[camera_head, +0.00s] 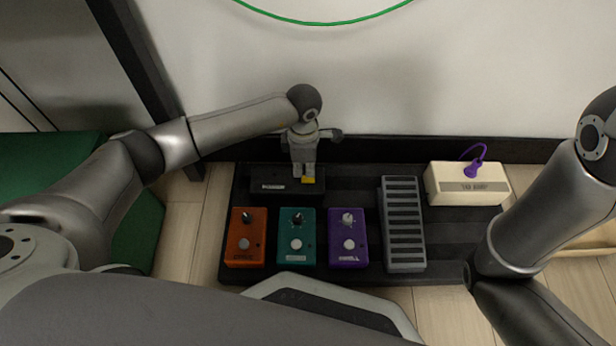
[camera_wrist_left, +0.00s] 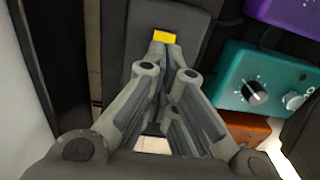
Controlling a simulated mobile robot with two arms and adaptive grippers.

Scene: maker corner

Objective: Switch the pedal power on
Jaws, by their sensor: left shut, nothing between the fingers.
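A long black box (camera_head: 262,181) with a small pale label lies at the back left of the dark pedalboard (camera_head: 345,185). A small yellow piece (camera_head: 308,180) shows on its right part; in the left wrist view the yellow piece (camera_wrist_left: 165,36) lies on the dark box top, just beyond my fingertips. My left gripper (camera_head: 303,173) points down over the box. It is shut and empty, and its fingertips (camera_wrist_left: 164,48) are close to the yellow piece or touching it; I cannot tell which. My right arm is at the right, with its gripper out of view.
Orange (camera_head: 245,238), teal (camera_head: 296,238) and purple (camera_head: 348,238) pedals stand in front of the box. A grey ribbed pedal (camera_head: 403,225) is right of them. A cream box (camera_head: 467,190) with a purple cable (camera_head: 477,155) sits at the back right. The wall is close behind.

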